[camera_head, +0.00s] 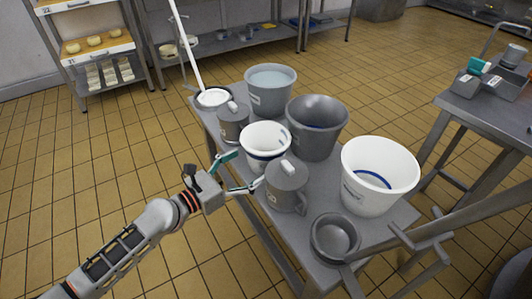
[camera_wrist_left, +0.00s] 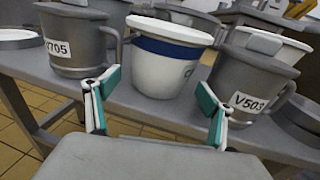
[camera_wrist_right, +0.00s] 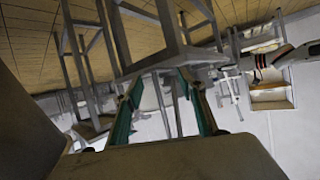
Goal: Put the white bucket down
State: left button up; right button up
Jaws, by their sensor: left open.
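A small white bucket (camera_head: 257,157) with a dark blue band stands upright on the grey metal table (camera_head: 318,222), among grey jugs. It is also in the middle of the left wrist view (camera_wrist_left: 165,72). My left gripper (camera_head: 242,172) is open at the table's left edge, with its fingers spread toward this bucket and nothing between them. A larger white bucket (camera_head: 378,180) with a blue ring inside stands at the table's right side. My right gripper (camera_wrist_right: 160,76) is open and empty in the right wrist view, facing table legs. I cannot make it out in the head view.
A lidded jug (camera_head: 286,188), marked V503 in the left wrist view, stands right of the small bucket. Another jug (camera_head: 233,124) is to its left. A grey bucket (camera_head: 317,140), a bucket of pale liquid (camera_head: 270,77) and a round pan (camera_head: 334,236) crowd the table.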

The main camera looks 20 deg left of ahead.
aim_at(260, 157)
pick_arm(q)
jog(key=x, duration=0.2)
jog(key=r+x, duration=0.1)
jog(key=x, duration=0.1)
jog(key=shift+w+d, duration=0.1)
jog(key=shift+d, duration=0.1)
jog(key=shift+w+d+f, duration=0.1)
jog(key=shift+w+d, duration=0.05)
jog(key=shift+w, duration=0.15)
jog(key=shift+c, duration=0.4)
jog(key=c, duration=0.9)
jog(key=shift+o, duration=0.2)
